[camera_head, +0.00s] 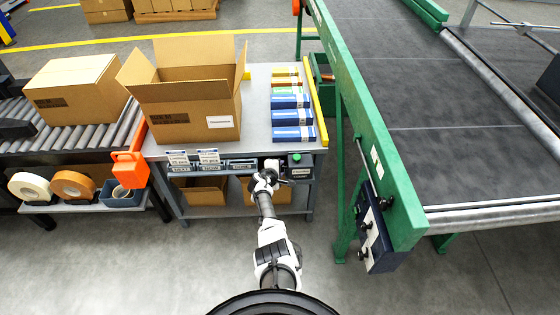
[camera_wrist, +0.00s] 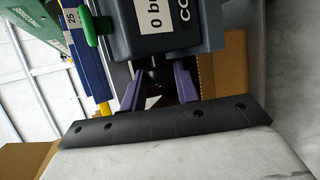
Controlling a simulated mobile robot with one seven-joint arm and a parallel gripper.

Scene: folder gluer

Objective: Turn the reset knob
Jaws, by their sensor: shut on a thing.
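A dark counter box (camera_wrist: 185,35) with a white display and a green button (camera_wrist: 85,25) fills the top of the wrist view. In the head view the counter box (camera_head: 299,166) is mounted at the front right edge of the packing table. My gripper (camera_head: 275,176) reaches the front of this box. In the wrist view my gripper (camera_wrist: 160,76) has its two purple fingers at the box's lower side, shut on the dark reset knob (camera_wrist: 159,74) between them. The knob is mostly hidden, and its turn angle cannot be read.
The packing table (camera_head: 257,125) holds an open carton (camera_head: 195,105) and several blue, green and orange folded boxes (camera_head: 291,102). A green-framed conveyor (camera_head: 385,150) stands to the right. An orange tape dispenser (camera_head: 129,169) hangs at the left. Floor in front is clear.

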